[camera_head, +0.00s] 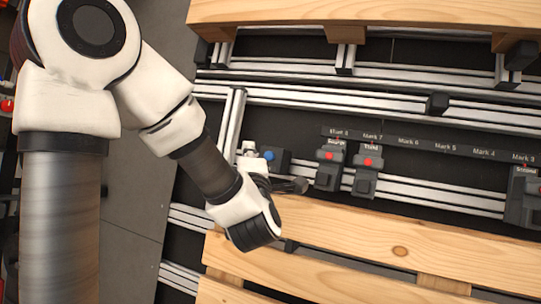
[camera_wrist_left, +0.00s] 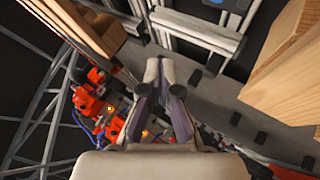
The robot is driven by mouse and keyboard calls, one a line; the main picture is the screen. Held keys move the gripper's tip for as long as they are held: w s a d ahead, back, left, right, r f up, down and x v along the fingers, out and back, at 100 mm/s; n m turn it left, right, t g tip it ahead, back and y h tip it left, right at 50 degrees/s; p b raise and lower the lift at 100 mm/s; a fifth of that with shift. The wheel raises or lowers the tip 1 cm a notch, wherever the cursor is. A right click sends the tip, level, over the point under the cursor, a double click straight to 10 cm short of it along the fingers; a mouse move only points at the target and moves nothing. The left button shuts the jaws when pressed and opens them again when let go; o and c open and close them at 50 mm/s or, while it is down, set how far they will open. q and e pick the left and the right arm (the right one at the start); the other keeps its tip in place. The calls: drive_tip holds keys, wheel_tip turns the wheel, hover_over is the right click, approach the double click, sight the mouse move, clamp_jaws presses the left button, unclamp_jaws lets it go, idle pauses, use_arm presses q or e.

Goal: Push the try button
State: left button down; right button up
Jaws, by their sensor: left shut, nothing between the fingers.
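My left gripper (camera_head: 298,186) is shut and empty, above the near pallet's edge and left of the labelled stops. In the left wrist view its fingers (camera_wrist_left: 160,72) are together with nothing between them. A dark box with a blue button (camera_head: 269,155) sits on the rail just behind and left of the fingertips, apart from them as far as I can tell. No label reading "try" is legible, so I cannot tell whether this is the try button. My right gripper is in neither view.
Wooden pallets lie near (camera_head: 400,248) and far (camera_head: 400,10). Orange machinery (camera_wrist_left: 95,100) shows in the wrist view.

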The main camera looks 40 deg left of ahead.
sight(269, 156)
use_arm(q)
drive_tip(key=w+a+f, duration=0.1)
drive_tip(key=w, duration=0.1)
drive_tip(key=w+f+b, duration=0.1)
drive_tip(key=w+f, duration=0.1)
drive_tip(key=w+a+f, duration=0.1)
drive_tip(key=w, duration=0.2)
drive_tip(key=shift+a+f+b, duration=0.2)
drive_tip(key=shift+a+b, duration=0.1)
drive_tip(key=shift+a, duration=0.05)
drive_tip(key=shift+w+a, duration=0.1)
drive_tip(key=shift+w, duration=0.3)
drive_tip(key=shift+f, duration=0.1)
idle(0.7)
drive_tip(key=shift+w+a+f+b, duration=0.1)
drive_tip(key=shift+w+f+b, duration=0.15)
drive_tip(key=shift+b, duration=0.25)
drive_tip(key=shift+r, duration=0.1)
drive_tip(key=shift+w+b, duration=0.15)
drive_tip(key=shift+b, duration=0.3)
idle(1.1)
